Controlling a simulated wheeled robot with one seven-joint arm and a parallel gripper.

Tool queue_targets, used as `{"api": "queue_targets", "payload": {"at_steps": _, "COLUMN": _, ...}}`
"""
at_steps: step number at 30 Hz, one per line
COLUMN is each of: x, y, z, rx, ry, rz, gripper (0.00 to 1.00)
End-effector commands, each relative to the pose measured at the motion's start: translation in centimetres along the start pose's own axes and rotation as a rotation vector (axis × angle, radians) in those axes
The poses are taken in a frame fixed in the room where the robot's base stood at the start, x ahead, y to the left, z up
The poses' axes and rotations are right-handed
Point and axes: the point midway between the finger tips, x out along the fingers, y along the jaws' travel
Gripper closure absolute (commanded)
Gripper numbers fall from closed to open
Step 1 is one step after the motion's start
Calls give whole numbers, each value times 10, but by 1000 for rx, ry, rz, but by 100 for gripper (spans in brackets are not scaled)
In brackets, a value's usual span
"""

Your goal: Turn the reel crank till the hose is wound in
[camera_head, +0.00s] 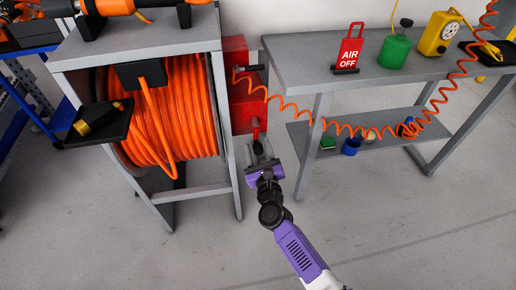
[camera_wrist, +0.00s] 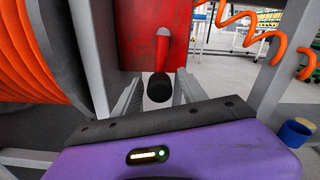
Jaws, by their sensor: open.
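The hose reel stands in a grey frame, wound with thick orange hose (camera_head: 168,110); the hose also shows at the left of the wrist view (camera_wrist: 38,55). A hose end runs out through a black guide (camera_head: 140,74) on the front. The crank (camera_head: 256,128) is a red arm with a dark handle, on the red side panel (camera_head: 238,70). In the wrist view the black crank handle (camera_wrist: 160,88) points toward me between the fingers. My gripper (camera_head: 261,152) is open, its fingertips (camera_wrist: 158,95) on either side of the handle, with gaps visible.
A grey workbench (camera_head: 300,68) stands right, with a red "AIR OFF" sign (camera_head: 350,48), a green can (camera_head: 394,50) and a yellow device (camera_head: 437,34). A coiled orange air line (camera_head: 340,127) hangs across its front. A black tray (camera_head: 98,124) juts out left. The floor in front is clear.

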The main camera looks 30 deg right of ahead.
Motion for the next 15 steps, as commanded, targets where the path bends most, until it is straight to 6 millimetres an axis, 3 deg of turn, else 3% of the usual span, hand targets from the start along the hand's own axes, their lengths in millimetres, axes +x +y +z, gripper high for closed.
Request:
{"api": "queue_targets", "payload": {"at_steps": 2, "x": 0, "y": 0, "z": 0, "rx": 0, "ry": 0, "rz": 0, "gripper": 52}}
{"api": "queue_targets", "payload": {"at_steps": 9, "x": 0, "y": 0, "z": 0, "rx": 0, "ry": 0, "rz": 0, "gripper": 100}}
{"api": "queue_targets", "payload": {"at_steps": 15, "x": 0, "y": 0, "z": 0, "rx": 0, "ry": -1, "rz": 0, "gripper": 100}}
